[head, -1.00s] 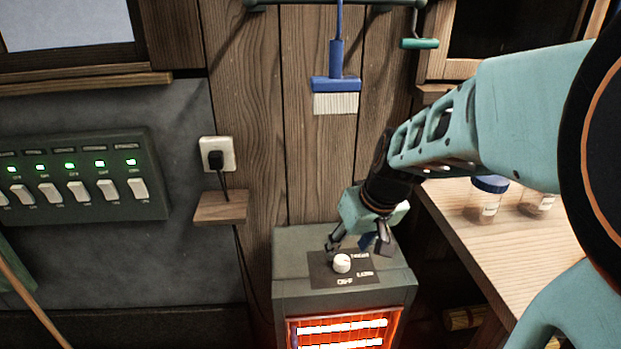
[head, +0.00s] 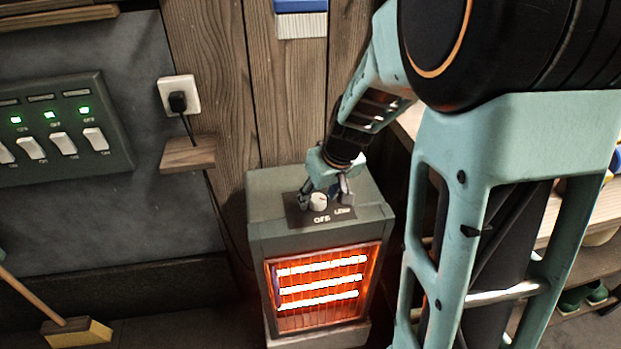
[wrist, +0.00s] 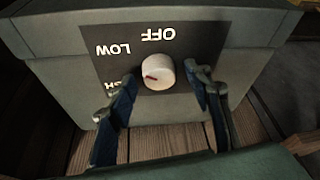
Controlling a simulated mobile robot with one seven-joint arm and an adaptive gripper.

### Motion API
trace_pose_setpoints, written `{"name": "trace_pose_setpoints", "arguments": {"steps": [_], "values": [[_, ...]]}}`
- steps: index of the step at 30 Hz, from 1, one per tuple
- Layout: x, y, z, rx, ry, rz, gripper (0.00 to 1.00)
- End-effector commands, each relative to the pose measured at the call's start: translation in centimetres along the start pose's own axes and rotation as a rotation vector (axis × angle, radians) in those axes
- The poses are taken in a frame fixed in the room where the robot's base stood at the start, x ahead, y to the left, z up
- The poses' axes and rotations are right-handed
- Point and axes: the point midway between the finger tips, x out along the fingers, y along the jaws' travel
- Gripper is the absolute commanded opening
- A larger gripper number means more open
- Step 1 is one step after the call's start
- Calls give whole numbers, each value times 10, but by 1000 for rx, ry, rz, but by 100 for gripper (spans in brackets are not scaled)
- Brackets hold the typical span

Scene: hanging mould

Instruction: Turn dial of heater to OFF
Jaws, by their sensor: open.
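The heater (head: 258,236) is a grey-green box with glowing orange bars in front. Its white round dial (head: 318,202) sits on a dark label plate on top and also shows in the wrist view (wrist: 158,70). The wrist view shows OFF and LOW, upside down, and a partly hidden label ending in H. The dial's red mark points left, toward that partly hidden label. My gripper (head: 325,199) is open, with its fingers on either side of the dial. In the wrist view the gripper (wrist: 160,77) shows small gaps beside the dial; contact is not visible.
A wooden wall stands behind the heater. A socket with a plug (head: 179,97) and a small wooden shelf (head: 188,154) are to the left. A switch panel (head: 60,130) is at far left. A broom (head: 76,331) lies low at left. A workbench is at right, partly hidden by my arm.

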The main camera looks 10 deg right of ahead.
Motion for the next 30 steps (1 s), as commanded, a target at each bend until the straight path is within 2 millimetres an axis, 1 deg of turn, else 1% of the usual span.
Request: {"name": "trace_pose_setpoints", "arguments": {"steps": [7,8,18,19,26,30], "values": [[0,0,0,0,1,0,46],[0,0,0,0,1,0,44],[0,0,0,0,1,0,6],[0,0,0,0,1,0,4],[-1,0,-1,16,0,7,4],[-4,0,-2,57,-1,25,4]]}}
